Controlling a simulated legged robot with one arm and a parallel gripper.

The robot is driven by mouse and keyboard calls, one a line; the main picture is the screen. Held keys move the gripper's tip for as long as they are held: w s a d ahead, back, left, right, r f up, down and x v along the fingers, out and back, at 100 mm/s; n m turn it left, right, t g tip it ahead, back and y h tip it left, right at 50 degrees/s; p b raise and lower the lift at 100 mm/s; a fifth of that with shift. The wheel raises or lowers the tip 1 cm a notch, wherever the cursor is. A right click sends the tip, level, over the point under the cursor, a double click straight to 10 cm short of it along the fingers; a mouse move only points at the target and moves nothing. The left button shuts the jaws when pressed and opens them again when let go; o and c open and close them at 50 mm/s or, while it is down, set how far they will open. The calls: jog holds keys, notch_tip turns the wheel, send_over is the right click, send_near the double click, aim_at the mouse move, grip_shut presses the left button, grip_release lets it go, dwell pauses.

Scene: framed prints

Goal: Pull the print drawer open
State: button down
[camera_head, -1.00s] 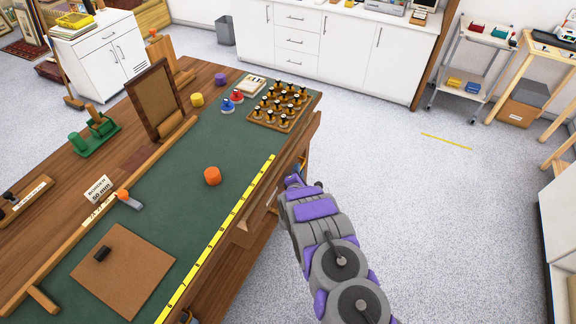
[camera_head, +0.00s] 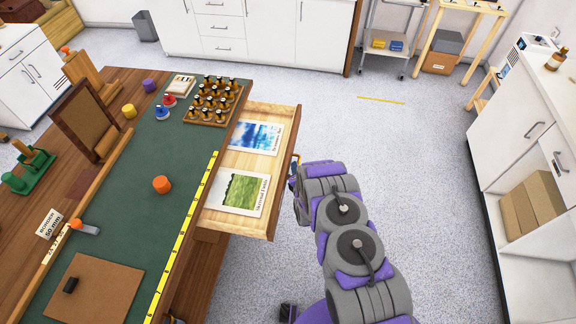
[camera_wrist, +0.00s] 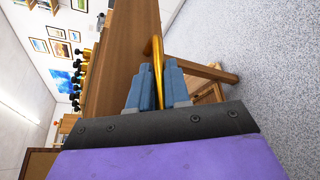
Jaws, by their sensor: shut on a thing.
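The print drawer (camera_head: 262,161) stands pulled out from the right side of the workbench (camera_head: 150,190). A blue print (camera_head: 256,137) and a green print (camera_head: 240,192) lie flat inside it. My gripper (camera_head: 297,168) is at the drawer's front, partly hidden behind my arm in the head view. In the wrist view, the blue-grey fingers of my gripper (camera_wrist: 158,86) are shut on the brass handle (camera_wrist: 157,55) of the wooden drawer front (camera_wrist: 127,45).
White cabinets (camera_head: 530,180) stand at the right. The floor (camera_head: 400,150) between them and the drawer is clear.

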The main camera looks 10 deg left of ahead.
jog(key=shift+d, duration=0.85)
jog(key=c, duration=1.4)
grip_release()
jog(key=shift+a, duration=0.1)
jog(key=shift+c, duration=0.2)
jog(key=shift+a, duration=0.25)
jog(key=p+v, duration=0.3)
jog(key=v, duration=1.2)
jog(key=shift+p, duration=0.35)
jog(key=shift+s+d+p, duration=0.15)
jog(key=shift+p, duration=0.7)
